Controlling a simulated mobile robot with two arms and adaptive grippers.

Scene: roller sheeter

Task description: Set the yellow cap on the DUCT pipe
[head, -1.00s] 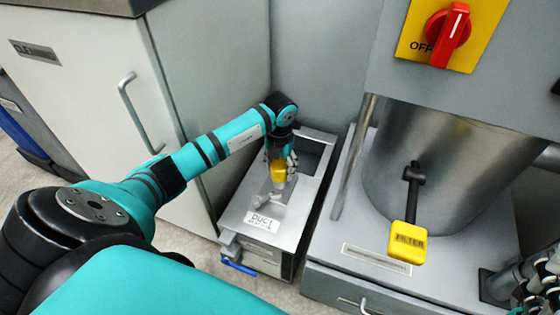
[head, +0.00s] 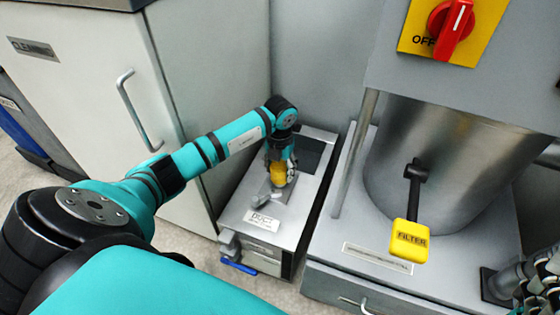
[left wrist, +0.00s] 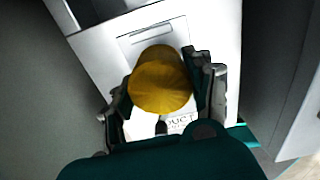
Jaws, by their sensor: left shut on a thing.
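The yellow cap (head: 278,175) is in my left gripper (head: 279,168), whose fingers are shut on its sides. In the left wrist view the cap (left wrist: 161,82) shows large between the two fingers of the gripper (left wrist: 163,95). The cap is over the top of the grey box with the DUCT label (head: 262,221). The DUCT pipe is largely hidden below the cap and fingers, so I cannot tell whether the cap touches it.
A white cabinet (head: 95,100) with a handle stands left of the DUCT box. On the right are a steel drum (head: 430,165), a yellow FILTER tag (head: 410,239) and a red switch (head: 450,28). A blue handle (head: 238,267) sticks out at the box's front.

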